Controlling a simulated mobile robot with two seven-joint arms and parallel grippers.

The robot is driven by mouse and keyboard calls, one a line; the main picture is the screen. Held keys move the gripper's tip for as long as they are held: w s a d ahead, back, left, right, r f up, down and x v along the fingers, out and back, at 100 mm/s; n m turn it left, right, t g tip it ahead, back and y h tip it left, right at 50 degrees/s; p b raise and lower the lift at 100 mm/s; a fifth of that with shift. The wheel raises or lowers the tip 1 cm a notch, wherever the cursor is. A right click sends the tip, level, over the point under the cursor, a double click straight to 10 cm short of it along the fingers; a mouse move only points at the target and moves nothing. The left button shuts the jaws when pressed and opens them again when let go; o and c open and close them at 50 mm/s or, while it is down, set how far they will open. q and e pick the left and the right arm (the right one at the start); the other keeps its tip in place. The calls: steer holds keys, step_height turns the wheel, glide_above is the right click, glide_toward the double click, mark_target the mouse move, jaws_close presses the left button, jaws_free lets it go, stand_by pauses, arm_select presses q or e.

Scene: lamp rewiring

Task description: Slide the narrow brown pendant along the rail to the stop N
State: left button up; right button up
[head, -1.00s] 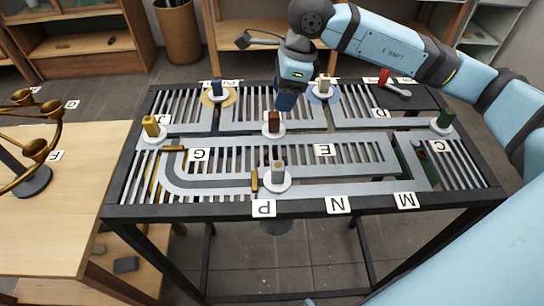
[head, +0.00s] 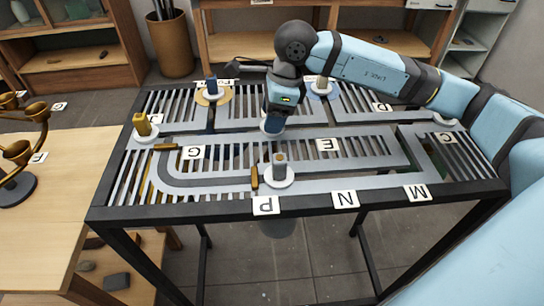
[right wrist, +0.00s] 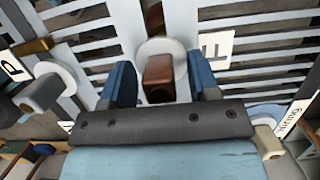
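The brown pendant (right wrist: 158,78), a block on a pale round disc, stands in a slot of the rail plate (head: 345,135). In the right wrist view it sits between the two blue fingers of my right gripper (right wrist: 161,84), with gaps on both sides, so the gripper is open around it. In the head view my right gripper (head: 273,121) comes down from above and hides the pendant. The label N (head: 345,199) is on the plate's front edge, nearer and to the right of the pendant. My left gripper is not in view.
Yellow (head: 142,125), blue (head: 212,86) and tan (head: 322,84) pendants stand on other slots. Brass pieces (head: 254,177) lie by the front slot. My right arm covers the plate's far right.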

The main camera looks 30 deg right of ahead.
steer(key=c, duration=0.9)
steer(key=shift+o, duration=0.2)
